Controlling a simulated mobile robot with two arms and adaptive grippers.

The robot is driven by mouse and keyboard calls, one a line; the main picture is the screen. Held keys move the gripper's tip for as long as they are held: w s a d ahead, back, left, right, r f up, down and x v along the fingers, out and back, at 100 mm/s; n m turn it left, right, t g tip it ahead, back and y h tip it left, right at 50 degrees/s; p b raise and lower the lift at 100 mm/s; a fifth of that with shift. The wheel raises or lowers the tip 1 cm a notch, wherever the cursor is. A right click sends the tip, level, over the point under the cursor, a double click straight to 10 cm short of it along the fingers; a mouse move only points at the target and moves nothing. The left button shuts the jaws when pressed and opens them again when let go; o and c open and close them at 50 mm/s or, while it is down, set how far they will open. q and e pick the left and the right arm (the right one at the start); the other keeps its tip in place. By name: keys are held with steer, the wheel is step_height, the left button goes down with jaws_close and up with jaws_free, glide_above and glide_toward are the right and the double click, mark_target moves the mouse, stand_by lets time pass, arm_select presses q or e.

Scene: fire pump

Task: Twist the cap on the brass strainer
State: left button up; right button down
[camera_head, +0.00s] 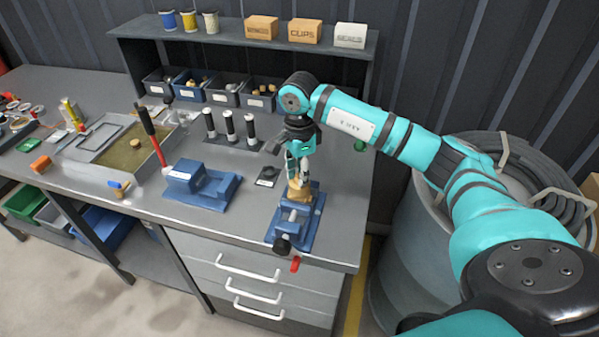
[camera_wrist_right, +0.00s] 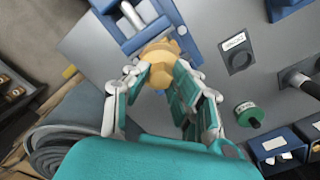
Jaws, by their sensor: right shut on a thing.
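The brass strainer (camera_head: 300,193) is held in a blue vise (camera_head: 283,234) near the front right of the bench. In the right wrist view, its yellow brass end (camera_wrist_right: 160,58) points toward my gripper, with the vise (camera_wrist_right: 135,22) behind it. My right gripper (camera_head: 298,178) comes down from above and is shut on the brass end. Its teal and white fingers also show in the right wrist view (camera_wrist_right: 163,78), on either side of the brass. The fingers hide part of it, so I cannot tell where the cap meets the body. My left gripper is not in view.
A drum with a coiled hose (camera_head: 530,165) is at the right.

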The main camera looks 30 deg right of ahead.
steer(key=shift+m, duration=0.3)
steer(key=m, duration=0.5)
steer(key=shift+w, duration=0.1)
steer(key=m+p, duration=0.1)
steer(key=m, duration=0.4)
steer(key=shift+m, duration=0.4)
steer(key=c, duration=0.8)
jaws_free()
steer(key=shift+r+p, duration=2.1)
steer(key=shift+r, duration=1.4)
